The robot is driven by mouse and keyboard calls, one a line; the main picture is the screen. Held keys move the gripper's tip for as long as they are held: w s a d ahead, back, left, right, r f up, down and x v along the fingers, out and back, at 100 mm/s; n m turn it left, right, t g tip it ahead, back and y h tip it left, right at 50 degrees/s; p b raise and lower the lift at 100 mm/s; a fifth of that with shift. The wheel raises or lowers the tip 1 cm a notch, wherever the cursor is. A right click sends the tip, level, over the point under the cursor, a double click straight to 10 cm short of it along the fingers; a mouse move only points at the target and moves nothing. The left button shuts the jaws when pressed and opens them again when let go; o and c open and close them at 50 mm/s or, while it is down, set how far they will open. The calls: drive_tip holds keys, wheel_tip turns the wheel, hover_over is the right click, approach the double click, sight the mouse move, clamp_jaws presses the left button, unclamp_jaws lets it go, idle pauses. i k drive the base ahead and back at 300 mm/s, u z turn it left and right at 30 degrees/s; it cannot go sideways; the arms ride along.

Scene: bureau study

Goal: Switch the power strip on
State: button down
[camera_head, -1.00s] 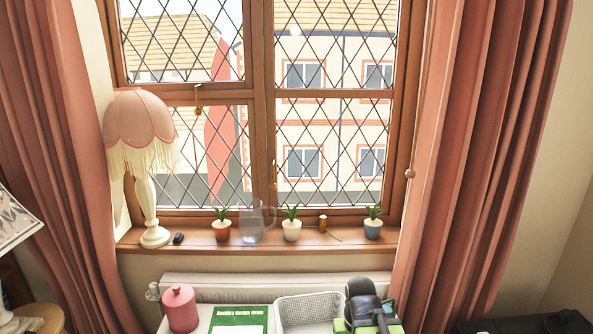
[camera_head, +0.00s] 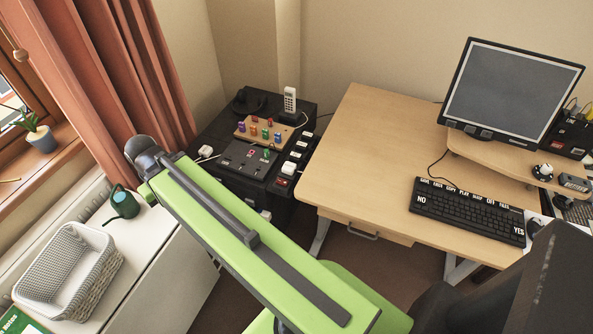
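What looks like the power strip (camera_head: 292,157) is a long dark bar with several light-edged sockets or switches. It lies along the right edge of a low black cabinet (camera_head: 215,133), beside the desk. A white plug (camera_head: 288,168) sits on it. The state of its switch is too small to tell. My green arm (camera_head: 245,235) reaches from the bottom middle up to the left and ends in a dark rounded part left of the cabinet, well apart from the strip. I cannot make out gripper fingers.
The cabinet also holds a black panel (camera_head: 243,158), a wooden board with colored pieces (camera_head: 264,131), a cordless phone (camera_head: 290,100) and a white plug (camera_head: 205,151). A wooden desk (camera_head: 365,150) with keyboard (camera_head: 468,210) and monitor (camera_head: 513,88) stands right. A basket (camera_head: 75,268) is left.

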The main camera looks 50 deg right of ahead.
sight(284, 183)
drive_tip(key=z, duration=0.2)
drive_tip(key=k, duration=1)
drive_tip(key=u, duration=0.65)
drive_tip(key=i, duration=1.5)
